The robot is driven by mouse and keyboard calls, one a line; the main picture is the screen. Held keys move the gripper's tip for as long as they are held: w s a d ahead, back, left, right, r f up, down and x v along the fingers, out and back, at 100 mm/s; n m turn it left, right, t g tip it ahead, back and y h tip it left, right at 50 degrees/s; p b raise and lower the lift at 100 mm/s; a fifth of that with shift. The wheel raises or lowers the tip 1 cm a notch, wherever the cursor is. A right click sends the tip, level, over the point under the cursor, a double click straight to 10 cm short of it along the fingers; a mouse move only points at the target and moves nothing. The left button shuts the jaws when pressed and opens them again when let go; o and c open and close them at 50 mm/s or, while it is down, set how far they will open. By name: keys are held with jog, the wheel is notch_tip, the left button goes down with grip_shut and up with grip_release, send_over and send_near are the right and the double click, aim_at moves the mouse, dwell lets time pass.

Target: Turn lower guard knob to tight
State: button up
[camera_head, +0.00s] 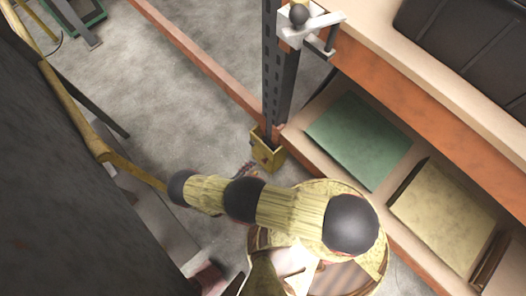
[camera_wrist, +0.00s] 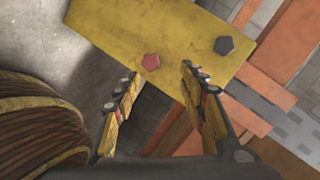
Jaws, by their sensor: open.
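A yellow guard (camera_head: 267,151) wraps the foot of a dark rack upright in the head view. In the wrist view its yellow plate (camera_wrist: 140,28) fills the top. Two faceted knobs show on it: a red one (camera_wrist: 151,62) and a dark grey one (camera_wrist: 225,45) to its right. I cannot tell which is the lower one. My gripper (camera_wrist: 156,76) is open and empty. Its fingertips lie either side of the red knob in the picture; contact is not visible. In the head view my gripper (camera_head: 246,171) is small and partly hidden beside the guard.
The dark upright (camera_head: 278,85) rises from the guard, with a white bracket (camera_head: 305,28) near its top. A shelf to the right holds a green panel (camera_head: 358,138) and a beige panel (camera_head: 443,212). An orange rail (camera_head: 200,60) runs along the floor. Grey floor (camera_head: 165,85) is open to the left.

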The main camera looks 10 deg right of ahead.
aim_at(263, 162)
jog(key=w+d+f+n, duration=0.1)
jog(key=d+n, duration=0.1)
jog(key=w+d+f+n+b, duration=0.1)
jog(key=d+n, duration=0.1)
jog(key=n, duration=0.1)
jog(key=w+d+f+n, duration=0.1)
jog(key=w+f+n, duration=0.1)
jog(key=shift+d+n+g+b, duration=0.3)
jog(key=shift+d+n+b, duration=0.1)
jog(key=c, duration=0.4)
grip_shut()
dwell(0.4)
